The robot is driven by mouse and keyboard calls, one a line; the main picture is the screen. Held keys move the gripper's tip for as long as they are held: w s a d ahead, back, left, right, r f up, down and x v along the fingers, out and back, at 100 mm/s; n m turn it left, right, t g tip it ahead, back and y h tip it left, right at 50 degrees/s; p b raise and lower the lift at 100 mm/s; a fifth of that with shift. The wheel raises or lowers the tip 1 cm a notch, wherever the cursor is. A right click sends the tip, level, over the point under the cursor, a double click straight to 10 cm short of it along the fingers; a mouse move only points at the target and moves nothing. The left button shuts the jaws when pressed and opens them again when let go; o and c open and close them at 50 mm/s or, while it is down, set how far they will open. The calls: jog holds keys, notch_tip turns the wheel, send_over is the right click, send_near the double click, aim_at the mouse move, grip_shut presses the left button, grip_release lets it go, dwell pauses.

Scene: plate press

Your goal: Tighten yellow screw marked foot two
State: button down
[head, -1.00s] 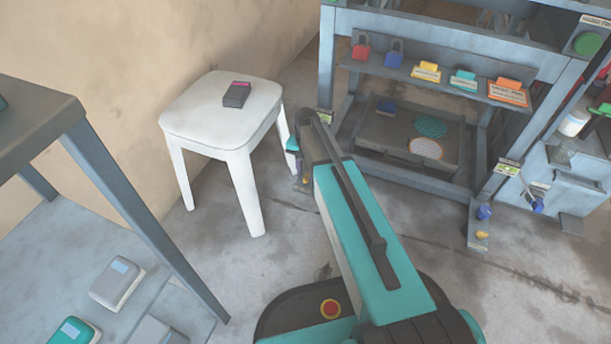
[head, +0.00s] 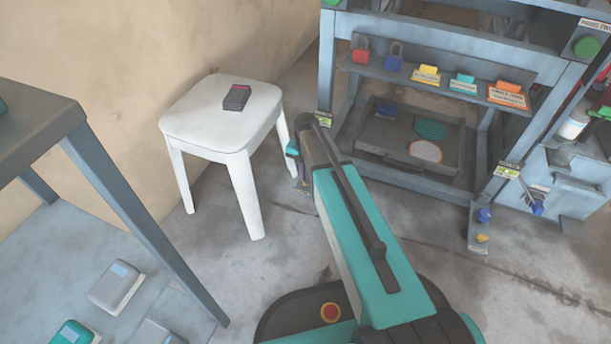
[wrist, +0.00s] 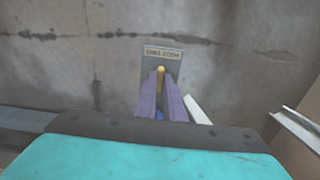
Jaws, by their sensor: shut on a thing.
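A small yellow screw (wrist: 161,73) stands on a grey foot plate (wrist: 175,68) in the wrist view. The plate carries a pale label (wrist: 163,53) that I cannot read reliably. My gripper (wrist: 161,78) has its two purple fingers closed around the yellow screw. A bit of blue (wrist: 158,114) shows between the fingers, nearer the wrist. In the head view my gripper (head: 302,174) is low, by the press's front left leg, mostly hidden behind my arm.
The press frame (head: 410,178) stands ahead, its shelf holding padlocks and coloured tags. A white stool (head: 205,130) with a dark handheld device (head: 236,97) is left of my arm. A grey table (head: 45,120) is at far left. Concrete floor lies open at right.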

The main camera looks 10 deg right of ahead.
jog(key=shift+a+r+m+p, duration=0.15)
jog(key=shift+m+p, duration=0.25)
jog(key=shift+p, duration=0.4)
jog(key=m+p, duration=0.1)
jog(key=p, duration=0.2)
jog(key=shift+r+m, duration=0.1)
jog(key=shift+m, duration=0.3)
jog(key=m+p, duration=0.5)
jog(key=p, duration=0.3)
jog(key=shift+m, duration=0.4)
jog(key=m+p, duration=0.4)
jog(key=m, duration=0.1)
jog(key=shift+p, duration=0.35)
jog(key=m+p, duration=0.1)
jog(key=m, duration=0.1)
jog(key=m+p, duration=0.1)
jog(key=m, duration=0.1)
jog(key=shift+f+p, duration=0.25)
jog(key=shift+p, duration=0.05)
jog(key=shift+m, duration=0.3)
jog(key=c, duration=1.9)
grip_release()
jog(key=shift+o, duration=0.2)
